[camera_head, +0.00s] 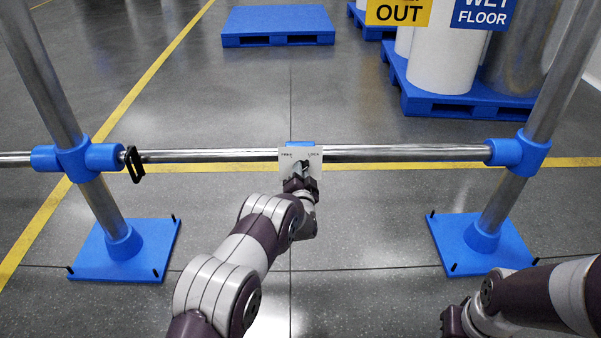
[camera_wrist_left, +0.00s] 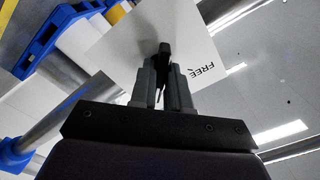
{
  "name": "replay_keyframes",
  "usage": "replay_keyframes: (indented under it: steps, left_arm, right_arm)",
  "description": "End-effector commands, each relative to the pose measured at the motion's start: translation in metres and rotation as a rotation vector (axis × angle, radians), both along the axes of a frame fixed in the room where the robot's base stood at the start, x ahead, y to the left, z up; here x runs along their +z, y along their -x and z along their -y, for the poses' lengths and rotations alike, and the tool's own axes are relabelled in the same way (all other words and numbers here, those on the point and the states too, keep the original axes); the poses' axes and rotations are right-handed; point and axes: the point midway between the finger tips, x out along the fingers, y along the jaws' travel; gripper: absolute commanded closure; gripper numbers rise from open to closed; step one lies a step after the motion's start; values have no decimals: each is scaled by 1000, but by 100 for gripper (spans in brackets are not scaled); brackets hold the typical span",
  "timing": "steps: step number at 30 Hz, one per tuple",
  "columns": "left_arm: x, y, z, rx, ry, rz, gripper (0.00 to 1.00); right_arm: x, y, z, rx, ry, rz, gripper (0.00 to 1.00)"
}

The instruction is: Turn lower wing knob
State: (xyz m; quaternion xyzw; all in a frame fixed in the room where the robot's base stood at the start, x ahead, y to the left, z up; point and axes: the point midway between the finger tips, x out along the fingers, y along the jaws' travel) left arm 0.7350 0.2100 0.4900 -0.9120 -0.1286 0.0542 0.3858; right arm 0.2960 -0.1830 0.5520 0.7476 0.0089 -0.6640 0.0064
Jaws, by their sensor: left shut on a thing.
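The lower wing knob is a small dark piece (camera_wrist_left: 165,52) in front of a white label plate (camera_head: 313,153) on the horizontal steel rail. The plate carries small lettering on both sides, and in the left wrist view "FREE" reads upside down on the white plate (camera_wrist_left: 125,45). My left gripper (camera_head: 300,180) is at the plate, and its fingers (camera_wrist_left: 163,85) are shut on the knob. The gripper covers most of the knob in the head view. My right gripper (camera_head: 453,322) is low at the right, away from the rail; its fingers are too small and dark to read.
The steel rail (camera_head: 220,155) runs between two posts with blue joints (camera_head: 75,158) and blue base plates (camera_head: 125,250). A black handle (camera_head: 134,164) sits on the rail at left. Blue pallets (camera_head: 278,25) and white drums (camera_head: 445,55) stand behind. The floor between the posts is clear.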

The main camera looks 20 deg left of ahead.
Motion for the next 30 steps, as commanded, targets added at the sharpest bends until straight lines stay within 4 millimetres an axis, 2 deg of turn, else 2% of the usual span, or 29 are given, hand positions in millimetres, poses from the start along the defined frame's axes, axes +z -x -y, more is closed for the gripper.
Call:
replay_keyframes:
  steps: [1,3,11,14,17,24,30]
  left_arm:
    - [-1,0,0,-1,-1,-3,80]
    - [-1,0,0,-1,-1,-3,63]
    - [0,0,0,-1,-1,-1,63]
    - [3,8,3,-1,0,-2,63]
    - [7,28,8,-1,-1,-5,63]
    - [5,91,27,-2,-2,-6,63]
    - [1,119,35,-1,-2,-2,63]
  right_arm:
    - [0,0,0,0,0,0,57]
    - [0,0,0,0,0,0,57]
    - [1,0,0,0,0,0,57]
    - [8,0,0,0,0,0,57]
    - [22,0,0,0,0,0,57]
    - [51,0,0,0,0,0,57]
    - [58,0,0,0,0,0,57]
